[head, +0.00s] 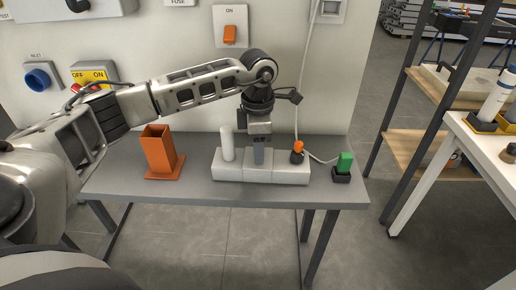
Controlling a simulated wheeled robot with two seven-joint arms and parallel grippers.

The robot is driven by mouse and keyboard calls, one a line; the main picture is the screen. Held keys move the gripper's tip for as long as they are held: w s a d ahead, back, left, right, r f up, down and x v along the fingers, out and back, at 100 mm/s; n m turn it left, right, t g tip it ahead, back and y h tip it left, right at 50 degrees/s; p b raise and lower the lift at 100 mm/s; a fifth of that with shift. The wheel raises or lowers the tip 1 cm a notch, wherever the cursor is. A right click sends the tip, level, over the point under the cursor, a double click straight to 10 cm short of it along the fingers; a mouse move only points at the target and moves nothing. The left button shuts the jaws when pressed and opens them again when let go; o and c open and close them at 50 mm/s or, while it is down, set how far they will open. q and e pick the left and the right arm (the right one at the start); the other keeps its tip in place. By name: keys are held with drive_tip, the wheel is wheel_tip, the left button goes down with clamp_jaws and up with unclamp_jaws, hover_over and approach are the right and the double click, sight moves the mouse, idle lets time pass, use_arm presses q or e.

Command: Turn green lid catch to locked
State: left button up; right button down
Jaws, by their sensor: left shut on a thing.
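A low white block (290,170) in sections lies on the grey table, with a white cylinder (228,143) upright at its left end. My left gripper (260,158) points down at the middle of this block and is shut on a small part there. Its fingers and wrist hide most of that part. A green block (344,162) stands upright in a small black base (341,177) at the right end of the table. It is the only green thing I make out, and I cannot tell whether it is the lid catch. My right gripper is not in view.
An orange open-topped holder (160,155) stands left on the grey table (200,197). An orange-topped plug (298,147) with a white cable is behind the block. Wall switches (230,34) are behind. A white bench (480,150) and shelf rack stand right. The table's front strip is clear.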

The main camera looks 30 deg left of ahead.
use_arm(q)
drive_tip(key=shift+m, duration=0.6)
drive_tip(key=o, duration=1)
drive_tip(key=shift+r, duration=0.1)
wheel_tip(320, 180, up, 16)
drive_tip(key=shift+b, duration=0.4)
